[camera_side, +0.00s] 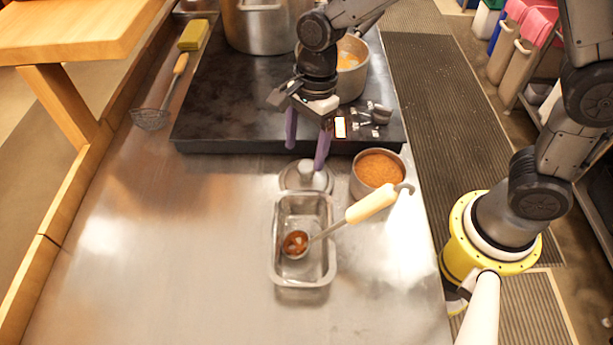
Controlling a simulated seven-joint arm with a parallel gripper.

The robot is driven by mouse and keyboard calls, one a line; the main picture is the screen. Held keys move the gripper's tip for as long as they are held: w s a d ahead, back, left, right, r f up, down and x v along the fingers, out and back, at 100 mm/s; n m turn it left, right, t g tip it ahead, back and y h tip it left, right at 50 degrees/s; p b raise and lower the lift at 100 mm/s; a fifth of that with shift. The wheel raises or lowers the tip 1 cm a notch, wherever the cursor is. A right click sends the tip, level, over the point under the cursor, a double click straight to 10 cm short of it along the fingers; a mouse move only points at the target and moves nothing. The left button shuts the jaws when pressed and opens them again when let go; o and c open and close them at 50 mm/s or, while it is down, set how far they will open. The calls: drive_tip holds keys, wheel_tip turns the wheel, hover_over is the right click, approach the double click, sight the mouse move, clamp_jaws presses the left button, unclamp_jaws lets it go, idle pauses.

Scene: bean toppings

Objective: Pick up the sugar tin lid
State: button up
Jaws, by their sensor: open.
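The sugar tin lid (293,182) is a round grey metal lid with a raised middle. It lies on the steel counter just behind the rectangular metal pan. The open sugar tin (357,186), filled with orange-brown grains, stands to the right of the lid. My gripper (306,158) points down over the lid with its two purple fingers spread apart and nothing between them. The right fingertip overlaps the lid's middle in the picture; I cannot tell whether it touches.
The metal pan (275,258) holds a ladle (368,205) whose pale handle leans over its right rim. A black stove (230,110) with pots stands behind. A wire skimmer (150,118) lies at the left. The counter's left front is clear.

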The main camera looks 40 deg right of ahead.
sight(306, 165)
drive_tip(key=shift+s+a+f, duration=0.1)
drive_tip(key=shift+s+f, duration=0.05)
drive_tip(key=shift+f, duration=1.2)
drive_tip(key=shift+s+f, duration=0.1)
drive_tip(key=shift+f, duration=1.2)
clamp_jaws()
